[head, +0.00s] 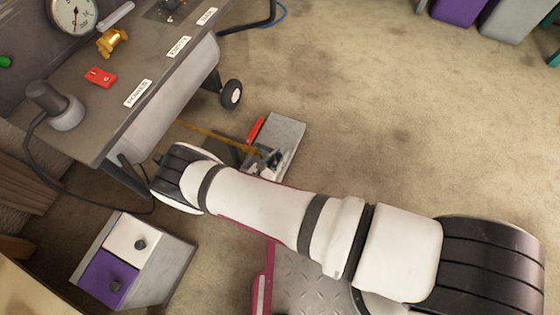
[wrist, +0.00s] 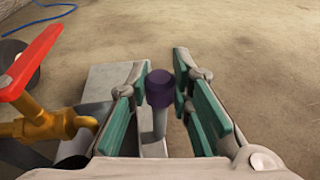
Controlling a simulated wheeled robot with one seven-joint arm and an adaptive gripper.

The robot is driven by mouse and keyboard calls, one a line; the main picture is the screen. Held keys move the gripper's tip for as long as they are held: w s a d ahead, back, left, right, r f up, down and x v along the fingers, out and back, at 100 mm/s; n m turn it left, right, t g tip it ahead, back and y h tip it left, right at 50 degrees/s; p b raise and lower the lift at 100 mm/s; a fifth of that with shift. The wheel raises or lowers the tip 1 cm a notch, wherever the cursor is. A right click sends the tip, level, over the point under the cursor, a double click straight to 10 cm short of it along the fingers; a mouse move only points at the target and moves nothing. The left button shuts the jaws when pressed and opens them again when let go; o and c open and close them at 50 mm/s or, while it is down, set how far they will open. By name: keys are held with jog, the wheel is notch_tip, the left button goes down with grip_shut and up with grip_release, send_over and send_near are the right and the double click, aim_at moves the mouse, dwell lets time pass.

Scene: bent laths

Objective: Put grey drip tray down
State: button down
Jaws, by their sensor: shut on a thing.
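The grey drip tray (head: 285,132) shows in the head view as a flat grey slab beside the bench, past my forearm. In the wrist view the grey slab (wrist: 104,78) lies behind the left finger. A post with a dark purple cap (wrist: 160,88) stands between the teal pads of my gripper (wrist: 160,68), apparently the tray's handle. My gripper (head: 272,160) is shut on this post. The post's foot is mostly hidden by the gripper, and I cannot tell whether the tray touches the floor.
A brass pipe (head: 212,134) with a red lever (head: 256,130) runs close to the tray's left side; the lever (wrist: 30,62) is near the left finger. The grey bench (head: 150,75) with a caster (head: 231,94) stands left. A two-lid box (head: 135,260) is lower left.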

jog(key=shift+d+f+b, duration=0.15)
jog(key=shift+f+b, duration=0.65)
jog(key=shift+f, duration=1)
jog(key=c, duration=1.4)
grip_release()
jog(key=shift+c, duration=0.2)
jog(key=p+v, duration=0.3)
jog(key=v, duration=0.9)
jog(key=shift+s, duration=0.1)
